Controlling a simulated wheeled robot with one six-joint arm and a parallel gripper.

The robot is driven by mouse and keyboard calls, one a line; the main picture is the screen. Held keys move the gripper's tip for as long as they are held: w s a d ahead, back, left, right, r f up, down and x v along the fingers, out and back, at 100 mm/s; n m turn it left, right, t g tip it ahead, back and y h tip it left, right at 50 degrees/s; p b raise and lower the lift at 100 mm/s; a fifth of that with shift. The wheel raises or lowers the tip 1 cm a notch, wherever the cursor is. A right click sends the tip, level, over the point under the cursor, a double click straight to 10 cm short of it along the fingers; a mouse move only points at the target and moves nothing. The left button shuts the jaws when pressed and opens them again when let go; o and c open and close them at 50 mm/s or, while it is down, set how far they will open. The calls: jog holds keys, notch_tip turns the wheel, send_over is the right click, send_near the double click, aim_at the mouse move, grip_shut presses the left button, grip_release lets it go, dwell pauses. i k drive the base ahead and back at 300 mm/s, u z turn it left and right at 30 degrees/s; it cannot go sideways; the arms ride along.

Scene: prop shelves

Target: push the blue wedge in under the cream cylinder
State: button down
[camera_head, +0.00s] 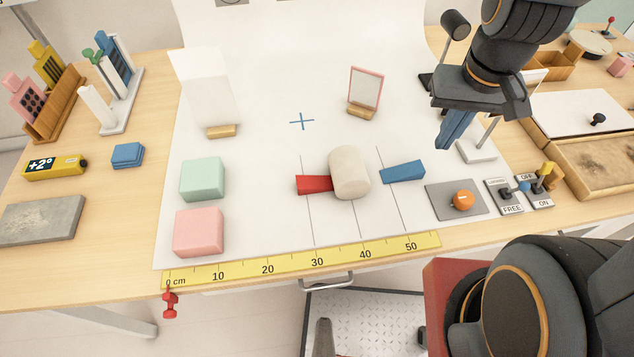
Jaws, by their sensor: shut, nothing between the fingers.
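The cream cylinder (350,173) lies on the white sheet near the middle of the table. The blue wedge (403,172) lies to its right, with a gap between them, and its thin end seems to face the cylinder. A red wedge (314,184) lies at the cylinder's left side, touching it or nearly so. My gripper (447,143) is shut and empty. It hangs above the sheet, up and to the right of the blue wedge, and appears apart from it.
An orange knob (463,199) on a grey plate and switches (515,192) stand right of the blue wedge. A pink-framed stand (364,92) is behind the cylinder. Green (202,180) and pink (198,232) blocks sit left. A yellow ruler (290,262) runs along the front.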

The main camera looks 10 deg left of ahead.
aim_at(413, 169)
jog(key=z, duration=0.55)
jog(key=k, duration=1.25)
jog(key=z, duration=0.95)
jog(key=i, duration=1)
jog(key=u, duration=0.9)
jog(key=i, duration=0.45)
jog(key=u, duration=0.55)
